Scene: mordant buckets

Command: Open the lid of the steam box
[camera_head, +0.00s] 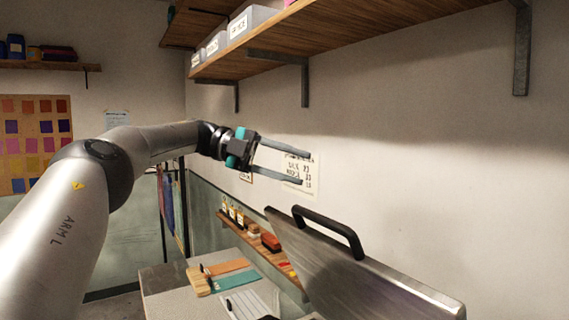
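The steam box lid (350,272) is a grey metal panel at the lower right, tilted up steeply. Its black bar handle (330,230) stands along the upper edge. The box body below the lid is out of view. My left gripper (304,169) is in front of the wall, above and a little left of the handle in the picture. Its two long grey fingers are spread apart with nothing between them. It appears clear of the lid and handle. My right gripper is not in view.
A wooden shelf with grey bins (250,22) hangs overhead on metal brackets. A low wall shelf (262,250) holds small bottles and blocks. A worktop (170,283) with a wooden board, coloured strips and a paper sheet lies left of the lid.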

